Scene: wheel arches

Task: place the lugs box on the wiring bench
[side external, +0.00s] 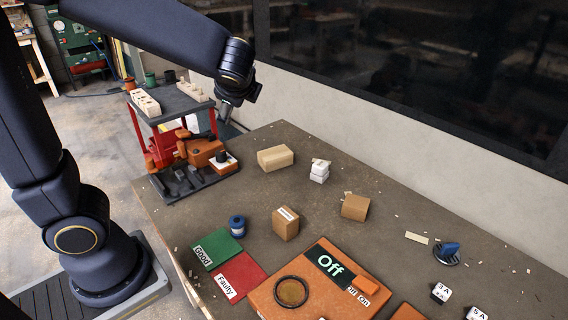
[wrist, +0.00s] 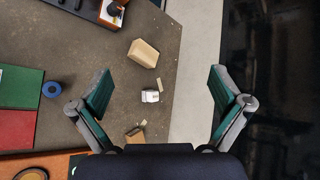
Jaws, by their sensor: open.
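No label reading "lugs" is legible. A small brown carton with a white label (side external: 286,222) stands on the brown-grey bench top (side external: 200,212); its print is too small to read. A plain brown carton (side external: 354,207) stands to its right and also shows in the wrist view (wrist: 135,136). A longer tan box (side external: 275,158) lies farther back and shows in the wrist view (wrist: 143,53). My gripper (wrist: 160,78) is open and empty above the bench. In the side view my gripper (side external: 225,111) is at the back left, beside the red rack.
A red rack (side external: 135,130) with shelves stands on the bench's back left corner. Small white boxes (side external: 319,171), a blue roll (side external: 237,226), green (side external: 217,249) and red (side external: 240,277) mats, and an orange switch panel (side external: 262,301) occupy the top. A wall runs along the far side.

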